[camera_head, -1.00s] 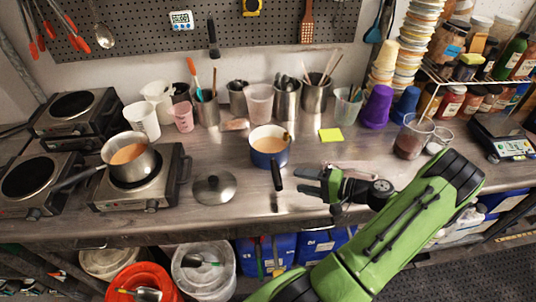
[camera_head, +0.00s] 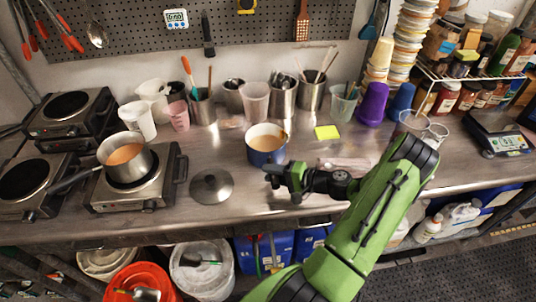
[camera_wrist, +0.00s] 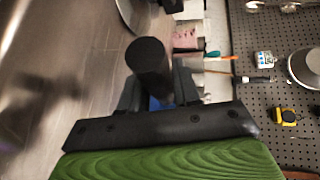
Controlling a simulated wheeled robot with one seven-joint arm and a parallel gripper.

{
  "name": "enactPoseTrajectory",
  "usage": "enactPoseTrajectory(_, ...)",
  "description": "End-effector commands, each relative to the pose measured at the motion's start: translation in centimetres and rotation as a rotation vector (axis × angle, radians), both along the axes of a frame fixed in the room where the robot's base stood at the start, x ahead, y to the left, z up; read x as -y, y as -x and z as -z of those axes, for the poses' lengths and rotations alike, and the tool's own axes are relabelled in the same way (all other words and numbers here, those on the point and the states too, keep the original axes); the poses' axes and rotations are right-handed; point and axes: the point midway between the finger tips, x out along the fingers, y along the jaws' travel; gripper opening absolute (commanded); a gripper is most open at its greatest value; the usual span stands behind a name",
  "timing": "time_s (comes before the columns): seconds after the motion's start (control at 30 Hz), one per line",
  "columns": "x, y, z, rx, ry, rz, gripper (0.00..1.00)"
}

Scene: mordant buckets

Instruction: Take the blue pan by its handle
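The blue pan (camera_head: 267,154) stands on the steel counter with a tan liquid in it. Its black handle points toward the counter's front edge and is mostly hidden behind my gripper (camera_head: 272,176) in the head view. In the wrist view the round black handle (camera_wrist: 150,62) rises end-on toward the camera, and a bit of the pan's blue (camera_wrist: 156,103) shows beyond it. My gripper (camera_wrist: 158,92) has its dark fingers on either side of the handle. They look open; contact with the handle cannot be made out.
A pot lid (camera_head: 211,186) lies left of my gripper. A steel pot (camera_head: 124,155) stands on a hot plate (camera_head: 165,190) further left. Cups and utensil holders (camera_head: 311,93) line the back. A yellow note (camera_head: 327,132) lies right of the pan. Buckets (camera_head: 202,275) stand below.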

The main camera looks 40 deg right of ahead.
Motion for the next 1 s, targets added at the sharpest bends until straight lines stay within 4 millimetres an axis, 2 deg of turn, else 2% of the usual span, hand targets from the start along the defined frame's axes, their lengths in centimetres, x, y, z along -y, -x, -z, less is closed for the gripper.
enactPoseTrajectory(0.03, 0.0, 0.0, 0.0, -0.002, 0.001, 0.001, 0.16)
enactPoseTrajectory(0.13, 0.0, 0.0, 0.1, -0.002, 0.001, 0.001, 0.01)
enactPoseTrajectory(0.17, 0.0, 0.0, 0.1, -0.002, 0.001, 0.001, 0.00)
enactPoseTrajectory(0.57, 0.1, -0.1, -0.6, 0.006, 0.004, 0.000, 0.00)
enactPoseTrajectory(0.77, 0.1, -0.1, -2.2, 0.008, 0.005, -0.001, 0.00)
enactPoseTrajectory(1.0, 0.1, -0.1, -5.1, 0.009, 0.007, -0.001, 0.00)
